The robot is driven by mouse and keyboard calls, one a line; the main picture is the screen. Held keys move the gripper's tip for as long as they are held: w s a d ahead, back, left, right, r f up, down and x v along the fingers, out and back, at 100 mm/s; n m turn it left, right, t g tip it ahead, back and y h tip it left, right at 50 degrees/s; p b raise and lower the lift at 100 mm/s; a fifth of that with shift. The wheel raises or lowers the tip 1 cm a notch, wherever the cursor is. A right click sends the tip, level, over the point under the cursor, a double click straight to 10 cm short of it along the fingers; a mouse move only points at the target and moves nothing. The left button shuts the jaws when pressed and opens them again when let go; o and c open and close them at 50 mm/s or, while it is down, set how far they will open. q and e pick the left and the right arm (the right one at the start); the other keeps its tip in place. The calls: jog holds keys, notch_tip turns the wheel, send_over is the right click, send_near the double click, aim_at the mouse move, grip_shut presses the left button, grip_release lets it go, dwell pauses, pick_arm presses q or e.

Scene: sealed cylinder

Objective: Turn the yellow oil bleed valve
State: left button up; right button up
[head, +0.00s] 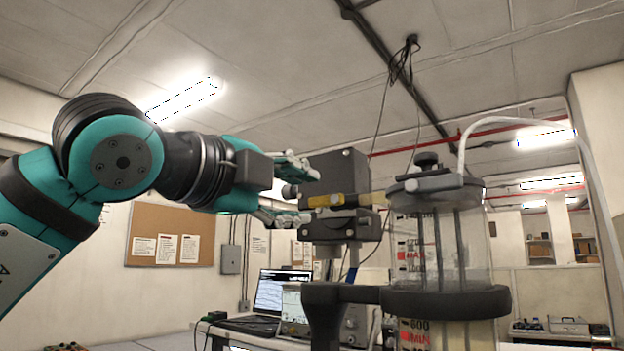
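The yellow oil bleed valve (345,200) is a flat yellow bar across the front of a dark grey block (341,172) in the middle of the head view. My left gripper (308,196) comes in from the left with its fingers spread, one above and one below. The fingertips are at the left end of the yellow part, beside a small dark round knob (289,191) that shows between the fingers. I cannot tell whether they touch the valve. My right gripper is not in view.
Right of the block stands a clear cylinder (462,245) with red level marks, held by a dark ring clamp (448,301). A pale hose (500,118) arches from its top. A laptop (280,292) sits on a table behind. The space above the block is clear.

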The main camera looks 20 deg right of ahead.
aim_at(318, 202)
pick_arm(q)
jog(key=shift+p+x, duration=0.7)
jog(key=shift+x, duration=1.3)
grip_shut()
